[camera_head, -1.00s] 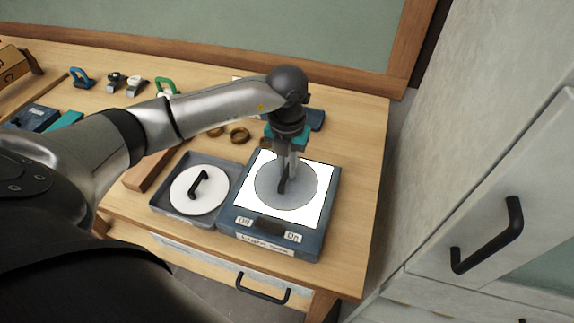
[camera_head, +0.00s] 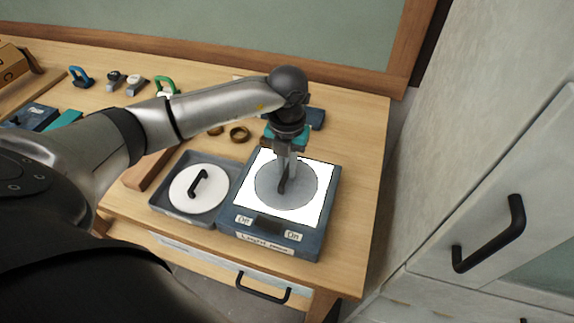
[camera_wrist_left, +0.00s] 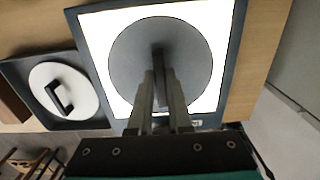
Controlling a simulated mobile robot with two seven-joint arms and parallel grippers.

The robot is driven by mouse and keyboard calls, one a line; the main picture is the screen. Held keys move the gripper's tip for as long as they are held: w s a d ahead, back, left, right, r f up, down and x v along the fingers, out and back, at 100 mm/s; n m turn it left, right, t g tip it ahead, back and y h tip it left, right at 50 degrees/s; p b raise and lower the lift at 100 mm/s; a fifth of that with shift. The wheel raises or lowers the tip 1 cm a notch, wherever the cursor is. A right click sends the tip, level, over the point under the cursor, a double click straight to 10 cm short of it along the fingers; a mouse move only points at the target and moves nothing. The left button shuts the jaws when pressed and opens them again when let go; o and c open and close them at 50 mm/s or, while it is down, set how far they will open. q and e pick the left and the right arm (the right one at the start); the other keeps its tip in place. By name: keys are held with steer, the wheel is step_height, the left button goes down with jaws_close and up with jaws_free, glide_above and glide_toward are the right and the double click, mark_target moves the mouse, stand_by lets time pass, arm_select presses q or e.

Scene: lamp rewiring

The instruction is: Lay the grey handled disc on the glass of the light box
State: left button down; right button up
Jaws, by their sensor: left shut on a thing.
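The grey disc (camera_head: 301,189) with a dark handle lies over the lit white glass of the light box (camera_head: 322,205), inside the glass edges. It also shows in the left wrist view (camera_wrist_left: 192,60). I cannot tell whether it touches the glass or hangs just above it. My left gripper (camera_head: 286,172) is above the disc, its fingers shut on the handle, which the fingers partly hide. In the left wrist view the fingers (camera_wrist_left: 160,98) close on the handle near the disc's middle. My right gripper is not in view.
A shallow tray (camera_head: 163,194) with a white handled disc (camera_head: 197,202) in it stands directly left of the light box. Brass rings (camera_head: 239,134) and a green-handled item (camera_head: 166,87) lie behind. A drawer handle (camera_head: 262,290) juts out below the front edge.

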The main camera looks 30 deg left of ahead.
arm_select(q)
steer(key=shift+c, duration=1.4)
jaws_free()
steer(key=shift+r+p, duration=3.2)
steer(key=shift+r, duration=0.8)
